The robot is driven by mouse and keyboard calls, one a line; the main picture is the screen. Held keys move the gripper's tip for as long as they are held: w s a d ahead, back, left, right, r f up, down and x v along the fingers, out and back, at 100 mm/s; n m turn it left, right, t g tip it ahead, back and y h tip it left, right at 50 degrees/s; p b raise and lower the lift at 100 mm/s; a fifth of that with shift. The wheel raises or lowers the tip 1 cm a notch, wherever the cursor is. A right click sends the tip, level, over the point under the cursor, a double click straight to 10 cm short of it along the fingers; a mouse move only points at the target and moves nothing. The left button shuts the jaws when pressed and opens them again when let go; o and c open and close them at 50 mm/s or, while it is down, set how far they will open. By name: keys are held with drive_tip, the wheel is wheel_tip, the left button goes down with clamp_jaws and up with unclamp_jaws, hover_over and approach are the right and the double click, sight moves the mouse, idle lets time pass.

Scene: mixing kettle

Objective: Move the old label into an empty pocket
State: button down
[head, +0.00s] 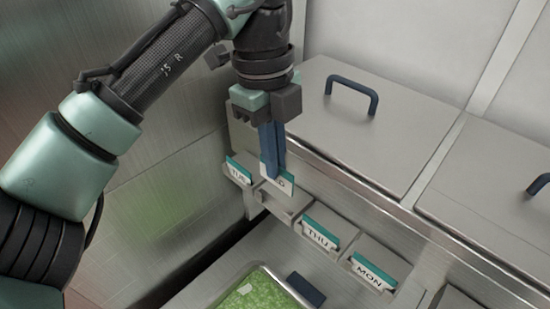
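My gripper (273,174) points down with its blue fingers close together, over the second pocket from the left. The fingers appear shut on a white label (284,184) with a teal top edge. Only the label's right part shows, with the end of its lettering; the fingers hide the rest, so I cannot read the word. The label is at the upper part of a grey pocket (287,207), whose lower front is bare. I cannot tell whether the label's lower edge is inside it. Other pockets hold a left label (239,172), perhaps TUE, a THU label (320,235) and a MON label (373,271).
A steel lid (365,135) with a dark blue handle (351,94) lies behind the pocket row. Another lid (500,190) is to the right. A tray of green bits (248,300) stands below in front. A metal wall (150,215) bounds the left.

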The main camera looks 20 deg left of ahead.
sight(274, 184)
wheel_tip(274, 184, down, 3)
drive_tip(key=shift+s+f+b, duration=0.1)
drive_tip(key=shift+b, duration=1.15)
drive_tip(key=shift+r+p, duration=0.3)
drive_tip(key=shift+f, duration=0.2)
drive_tip(key=shift+f, duration=0.1)
drive_tip(key=shift+p, duration=0.55)
drive_tip(key=shift+f, duration=0.2)
drive_tip(key=shift+f+b, duration=0.65)
drive_tip(key=shift+f, duration=0.5)
drive_tip(key=shift+f, duration=0.15)
